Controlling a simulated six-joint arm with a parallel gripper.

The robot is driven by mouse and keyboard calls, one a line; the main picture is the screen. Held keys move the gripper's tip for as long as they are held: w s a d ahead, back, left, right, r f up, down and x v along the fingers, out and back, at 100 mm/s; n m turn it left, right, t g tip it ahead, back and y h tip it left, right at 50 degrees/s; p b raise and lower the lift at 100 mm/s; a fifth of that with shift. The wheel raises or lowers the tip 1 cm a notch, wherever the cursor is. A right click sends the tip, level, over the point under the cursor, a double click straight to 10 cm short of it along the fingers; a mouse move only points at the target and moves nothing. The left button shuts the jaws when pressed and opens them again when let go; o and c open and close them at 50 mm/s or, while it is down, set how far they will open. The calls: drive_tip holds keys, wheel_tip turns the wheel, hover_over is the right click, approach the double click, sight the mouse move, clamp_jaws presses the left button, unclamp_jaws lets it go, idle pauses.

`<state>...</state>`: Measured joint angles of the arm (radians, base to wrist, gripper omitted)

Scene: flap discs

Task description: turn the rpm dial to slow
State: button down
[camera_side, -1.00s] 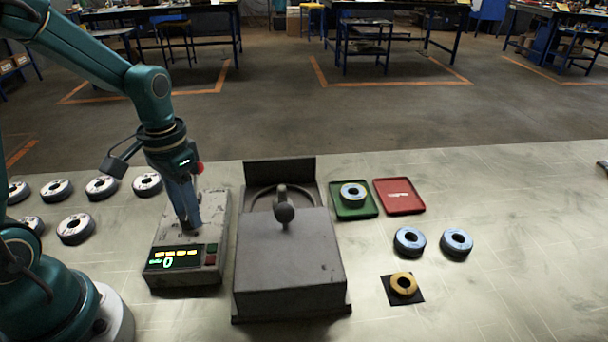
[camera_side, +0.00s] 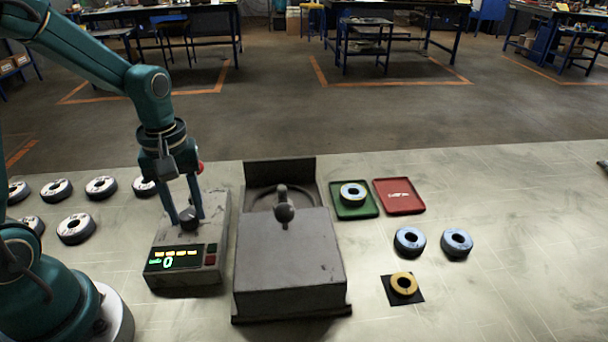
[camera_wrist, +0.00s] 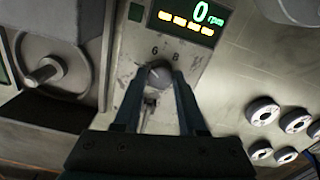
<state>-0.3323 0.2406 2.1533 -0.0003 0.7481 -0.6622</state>
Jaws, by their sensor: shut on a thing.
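The rpm dial (camera_side: 188,217) is a dark round knob on top of the grey control box (camera_side: 158,261). My gripper (camera_side: 187,218) points down with one finger on each side of the dial, shut on it. In the wrist view the dial (camera_wrist: 158,74) shows between the fingers of my gripper (camera_wrist: 157,88), with digits printed on the panel beyond it. The display (camera_side: 174,257) reads 0 with a row of yellow bars; it also shows in the wrist view (camera_wrist: 188,20) with "rpm". Which mark the dial points at is unclear.
A grey machine (camera_side: 288,265) with a knobbed lever (camera_side: 284,211) stands close right of the box. Several discs (camera_side: 75,229) lie left. A green tray (camera_side: 366,207) with a disc, an empty-looking red tray (camera_side: 399,209), two discs and a yellow ring (camera_side: 403,284) lie right.

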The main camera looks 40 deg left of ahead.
sight(188, 214)
drive_tip(key=n, duration=0.6)
drive_tip(key=shift+n, duration=0.4)
idle(0.3)
drive_tip(key=shift+c, duration=2.3)
unclamp_jaws()
drive_tip(key=shift+r, duration=0.1)
drive_tip(key=shift+r, duration=2.5)
